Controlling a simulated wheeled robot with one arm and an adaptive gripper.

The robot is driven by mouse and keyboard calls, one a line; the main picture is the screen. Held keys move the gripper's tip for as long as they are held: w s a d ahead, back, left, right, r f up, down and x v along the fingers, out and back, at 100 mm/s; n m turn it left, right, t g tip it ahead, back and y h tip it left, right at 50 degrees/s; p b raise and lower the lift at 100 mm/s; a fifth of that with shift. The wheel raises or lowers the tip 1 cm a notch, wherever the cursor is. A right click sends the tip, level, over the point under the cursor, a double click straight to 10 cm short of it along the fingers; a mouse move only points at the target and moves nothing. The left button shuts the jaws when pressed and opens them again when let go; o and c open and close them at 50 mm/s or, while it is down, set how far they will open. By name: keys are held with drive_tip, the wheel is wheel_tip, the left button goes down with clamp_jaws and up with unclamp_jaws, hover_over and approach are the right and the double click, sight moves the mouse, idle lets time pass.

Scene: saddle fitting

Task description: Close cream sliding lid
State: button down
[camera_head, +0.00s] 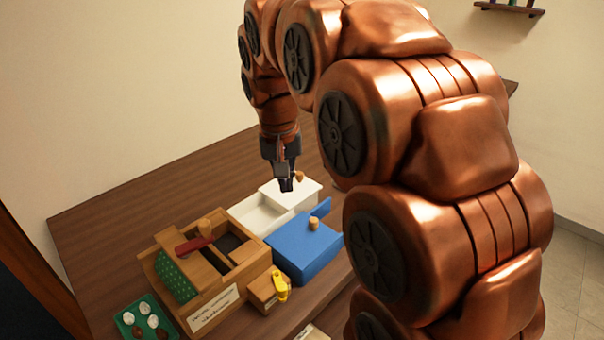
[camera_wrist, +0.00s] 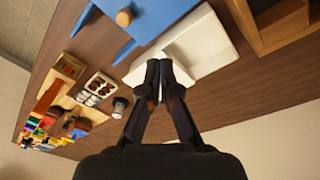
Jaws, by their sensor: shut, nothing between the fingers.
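The cream box (camera_head: 258,223) stands on the table behind the wooden box and beside the blue box. Its interior shows open on the left side. The cream sliding lid (camera_head: 307,191) sits over the right part, with a small wooden knob (camera_head: 299,176) near its far edge. My gripper (camera_head: 286,187) points down, shut and empty, just over the lid's left part, close to the knob. I cannot tell whether it touches the lid. In the wrist view my shut fingertips (camera_wrist: 159,68) overlap the cream box (camera_wrist: 215,48); the knob is hidden there.
The blue box (camera_head: 303,250) with a knobbed lid stands close in front. A wooden box (camera_head: 225,290) with a red-handled piece stands to the left front. A green tray (camera_head: 127,318) holds small round items. The table (camera_head: 130,195) is clear at back left.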

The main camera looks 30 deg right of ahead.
drive_tip(key=w+d+r+m+t+h+b, duration=0.15)
drive_tip(key=w+d+m+b, duration=0.3)
drive_tip(key=w+d, duration=0.85)
drive_tip(key=shift+s+a+f+p, duration=0.15)
drive_tip(key=shift+f+p, duration=0.2)
drive_tip(key=shift+f, duration=2.15)
drive_tip(key=shift+w+a+f+p, duration=0.1)
drive_tip(key=shift+f+p, duration=0.25)
drive_tip(key=shift+f, duration=2.1)
drive_tip(key=shift+s, duration=0.1)
